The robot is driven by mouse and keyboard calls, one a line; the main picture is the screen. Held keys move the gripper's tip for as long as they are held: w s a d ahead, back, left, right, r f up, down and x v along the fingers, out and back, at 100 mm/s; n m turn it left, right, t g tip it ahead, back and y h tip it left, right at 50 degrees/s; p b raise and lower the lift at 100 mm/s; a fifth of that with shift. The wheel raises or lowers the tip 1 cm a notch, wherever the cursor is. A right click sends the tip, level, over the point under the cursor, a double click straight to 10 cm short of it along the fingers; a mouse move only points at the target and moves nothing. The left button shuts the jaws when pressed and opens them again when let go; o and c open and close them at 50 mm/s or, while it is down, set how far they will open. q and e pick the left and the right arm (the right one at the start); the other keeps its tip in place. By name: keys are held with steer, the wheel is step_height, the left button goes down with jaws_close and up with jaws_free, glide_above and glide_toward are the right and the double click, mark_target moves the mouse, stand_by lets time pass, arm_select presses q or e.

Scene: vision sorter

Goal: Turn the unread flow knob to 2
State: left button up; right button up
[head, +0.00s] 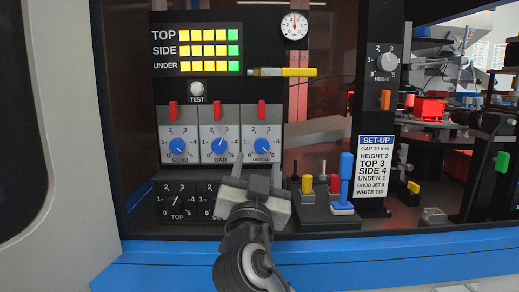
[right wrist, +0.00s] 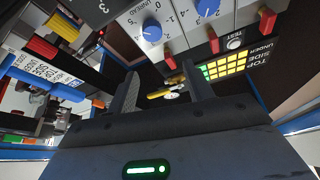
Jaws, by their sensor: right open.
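The unread flow knob (head: 261,145) is a blue dial on a white scale plate, rightmost of three alike knobs. Its white mark seems to point to the lower right, but the exact number is too small to read. It also shows in the right wrist view (right wrist: 152,31), where the panel appears upside down. My right gripper (head: 257,172) is open and empty just below the knob, its fingers pointing at the panel. In the right wrist view, the two fingers (right wrist: 165,82) stand apart with the knob beyond them, not between them. My left gripper is out of view.
The good knob (head: 179,145) and bad knob (head: 220,145) sit to the left, with red levers above. A yellow-tipped tool (head: 283,72) juts out above. A block with coloured handles (head: 330,215) stands close right of my gripper. A set-up card (head: 376,155) hangs further right.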

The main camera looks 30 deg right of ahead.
mark_target(262, 146)
steer(key=w+d, duration=0.2)
steer(key=w+d+p, duration=0.1)
steer(key=w+d, duration=0.1)
steer(key=w, duration=0.1)
steer(key=w+d+r, duration=0.1)
steer(key=w+d, duration=0.1)
steer(key=shift+w, duration=0.4)
steer(key=c, duration=1)
